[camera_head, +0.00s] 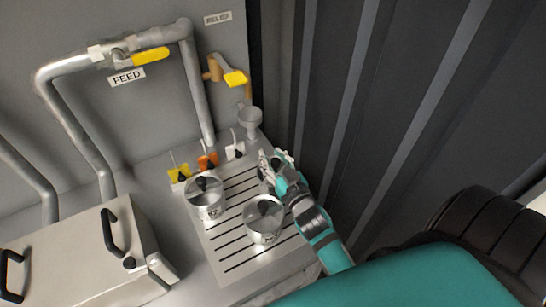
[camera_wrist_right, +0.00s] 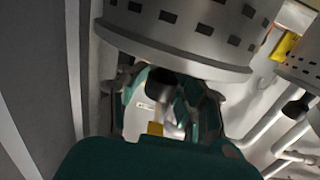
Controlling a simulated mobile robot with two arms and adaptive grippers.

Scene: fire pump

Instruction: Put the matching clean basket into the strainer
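Two grey metal baskets stand upright on a slotted drain tray (camera_head: 227,246). The left basket (camera_head: 207,206) has dark markings that are too small to read surely. The right basket (camera_head: 264,225) is nearer to me, with dark perforations. My right gripper (camera_head: 273,165) is behind the right basket, near the tray's right edge, and looks open and empty. In the right wrist view, a perforated basket (camera_wrist_right: 190,40) looms large above the spread fingers (camera_wrist_right: 168,115), and another basket (camera_wrist_right: 300,60) shows at the right. I cannot surely tell which thing is the strainer. My left gripper is out of view.
A grey box (camera_head: 80,250) with black handles stands left of the tray. Yellow (camera_head: 179,173), orange (camera_head: 208,161) and white (camera_head: 235,151) tags stand behind it. A funnel (camera_head: 250,118) sits below the relief valve (camera_head: 235,79). A dark ribbed wall (camera_head: 345,110) closes the right side.

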